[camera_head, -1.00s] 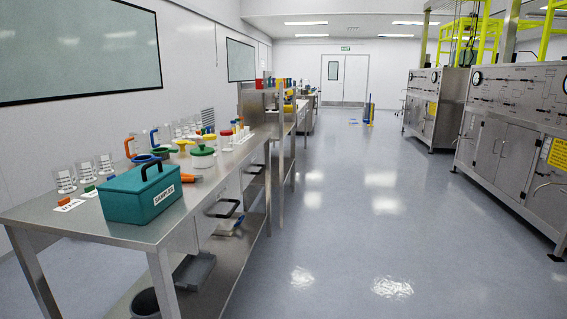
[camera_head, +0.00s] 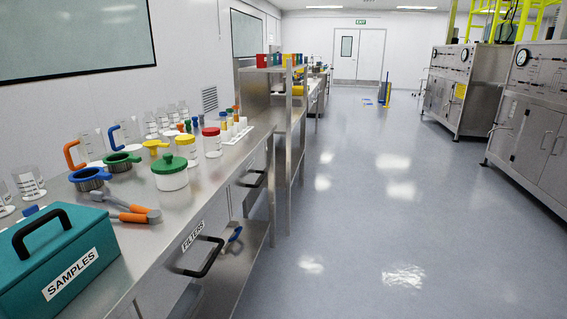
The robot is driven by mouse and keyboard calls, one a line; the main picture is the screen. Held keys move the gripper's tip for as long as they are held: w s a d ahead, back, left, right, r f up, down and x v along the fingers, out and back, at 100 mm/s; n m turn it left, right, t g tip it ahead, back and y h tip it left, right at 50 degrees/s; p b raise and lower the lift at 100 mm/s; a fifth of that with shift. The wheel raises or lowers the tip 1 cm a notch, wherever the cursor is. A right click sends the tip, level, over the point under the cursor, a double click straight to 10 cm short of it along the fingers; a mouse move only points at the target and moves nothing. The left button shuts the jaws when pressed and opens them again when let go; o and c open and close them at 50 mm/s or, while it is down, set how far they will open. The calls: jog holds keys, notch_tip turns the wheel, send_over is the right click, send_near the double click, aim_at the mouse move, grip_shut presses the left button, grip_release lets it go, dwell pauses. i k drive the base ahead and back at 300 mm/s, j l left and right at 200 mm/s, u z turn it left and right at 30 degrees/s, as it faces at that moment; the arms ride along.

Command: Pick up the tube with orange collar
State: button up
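A row of small tubes or bottles with coloured tops stands on the steel bench (camera_head: 205,175) at left. One small piece with an orange top (camera_head: 180,128) stands behind the yellow-lidded jar (camera_head: 187,148). My gripper is not in view.
A teal SAMPLES box (camera_head: 55,265) stands at the near bench end. Beside it lies an orange-handled tool (camera_head: 130,210). A green-lidded jar (camera_head: 170,172) and red-lidded jar (camera_head: 212,142) stand farther along. Drawer handles (camera_head: 205,258) jut into the clear aisle (camera_head: 380,230).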

aim_at(236, 115)
jog(key=i, duration=3.7)
jog(key=i+l+u, duration=0.1)
jog(key=i+u, duration=0.35)
jog(key=i, duration=0.1)
